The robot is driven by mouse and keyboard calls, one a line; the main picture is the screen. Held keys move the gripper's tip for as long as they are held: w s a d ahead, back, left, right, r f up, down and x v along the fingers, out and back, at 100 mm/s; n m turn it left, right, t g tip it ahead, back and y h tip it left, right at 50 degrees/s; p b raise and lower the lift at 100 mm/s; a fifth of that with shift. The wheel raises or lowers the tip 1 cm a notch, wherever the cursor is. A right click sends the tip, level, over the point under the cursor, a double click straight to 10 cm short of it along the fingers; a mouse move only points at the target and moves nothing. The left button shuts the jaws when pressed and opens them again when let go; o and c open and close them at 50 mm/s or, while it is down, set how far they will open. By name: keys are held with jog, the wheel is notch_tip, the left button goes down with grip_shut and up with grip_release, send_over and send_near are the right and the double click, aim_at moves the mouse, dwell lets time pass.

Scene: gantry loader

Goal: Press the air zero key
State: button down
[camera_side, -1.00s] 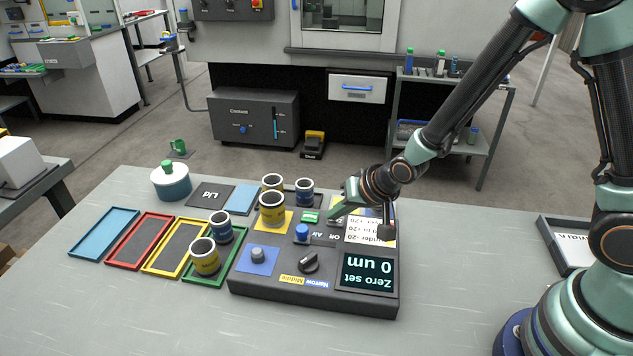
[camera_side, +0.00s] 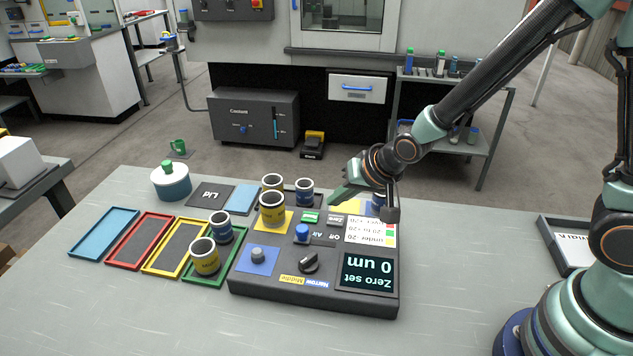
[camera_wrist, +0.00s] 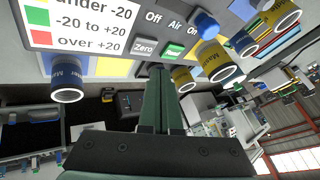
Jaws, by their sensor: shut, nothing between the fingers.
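The grey Zero key (camera_side: 335,219) sits on the dark console (camera_side: 310,295), just right of a green key (camera_side: 311,217). The Zero key (camera_wrist: 144,47) also shows in the wrist view, uncovered, with the green key (camera_wrist: 174,50) beside it. The blue-topped air switch (camera_side: 302,233) stands near them by the Off/Air lettering. The console display (camera_side: 368,273) reads "Zero set 0 um". My gripper (camera_side: 335,198) is shut and empty, raised above and behind the keys. Its closed fingers (camera_wrist: 158,72) point toward the keys and appear apart from them.
Yellow cups (camera_side: 272,209) and blue cups (camera_side: 304,191) stand at the console's back left. A blue cup (camera_wrist: 66,80) stands near the under/over label. Coloured trays (camera_side: 139,241) lie left. The table's front left is clear.

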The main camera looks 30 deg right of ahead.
aim_at(339, 222)
jog(key=shift+r, duration=1.35)
jog(key=s+d+r+n+g+h, duration=0.1)
jog(key=s+d+r+n, duration=0.4)
jog(key=s+d+r, duration=0.5)
jog(key=s+r, duration=0.3)
jog(key=s, duration=0.1)
jog(key=shift+d+r+g+h, duration=0.15)
jog(key=shift+r+g+h, duration=0.15)
jog(key=shift+h, duration=0.1)
